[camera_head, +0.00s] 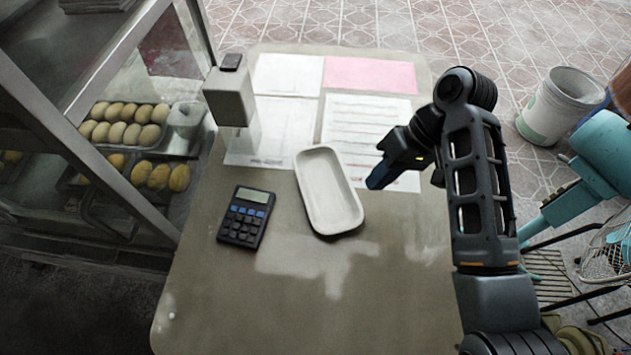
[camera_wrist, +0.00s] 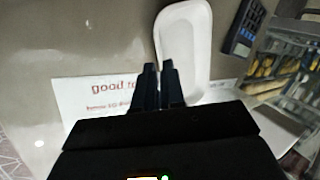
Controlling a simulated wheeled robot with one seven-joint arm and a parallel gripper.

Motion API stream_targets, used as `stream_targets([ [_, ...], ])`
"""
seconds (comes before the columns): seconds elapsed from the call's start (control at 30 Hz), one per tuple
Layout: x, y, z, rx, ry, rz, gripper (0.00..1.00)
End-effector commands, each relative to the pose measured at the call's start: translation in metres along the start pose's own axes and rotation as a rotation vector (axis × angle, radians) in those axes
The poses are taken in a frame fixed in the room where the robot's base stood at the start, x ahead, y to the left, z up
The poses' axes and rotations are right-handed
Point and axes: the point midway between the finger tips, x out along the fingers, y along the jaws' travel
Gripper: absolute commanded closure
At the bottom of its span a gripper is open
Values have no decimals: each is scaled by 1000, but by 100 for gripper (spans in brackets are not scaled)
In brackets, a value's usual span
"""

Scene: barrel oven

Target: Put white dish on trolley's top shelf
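The white dish (camera_head: 328,190) is a long, shallow, rounded tray lying on the table, partly over the papers; it looks empty. It also shows in the wrist view (camera_wrist: 187,40), just beyond my fingers. My gripper (camera_head: 373,184) is just right of the dish's right rim in the head view, pointing down and left. In the wrist view my gripper (camera_wrist: 160,66) has its two fingers almost together, with nothing visible between them. I cannot make out contact with the dish. I cannot identify a trolley in either view.
The table (camera_head: 300,310) also holds a calculator (camera_head: 246,216), papers (camera_head: 265,135) and a grey-white box-like object (camera_head: 230,95). A glass case with buns (camera_head: 125,125) stands left. A bucket (camera_head: 560,105) and teal fan (camera_head: 600,150) stand right. The table's front is clear.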

Motion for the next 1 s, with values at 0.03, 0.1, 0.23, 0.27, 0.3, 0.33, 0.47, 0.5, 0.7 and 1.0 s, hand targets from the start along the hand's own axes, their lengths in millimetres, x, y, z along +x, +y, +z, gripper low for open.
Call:
stream_targets([
  [0.03,10,2,0,-1,-1,0,91],
  [0.1,16,1,0,-1,-1,0,91],
  [0.23,24,0,0,0,-3,0,91],
  [0.27,28,-1,-1,0,-3,0,91],
  [0.3,33,-1,-1,0,-4,0,91],
  [0.33,38,-2,-2,0,-5,0,91],
  [0.47,56,-2,-3,0,-2,0,91],
  [0.5,60,-2,-3,0,-2,0,91],
  [0.7,68,-2,-3,0,0,0,91],
  [1.0,68,-2,-3,0,0,1,100],
])
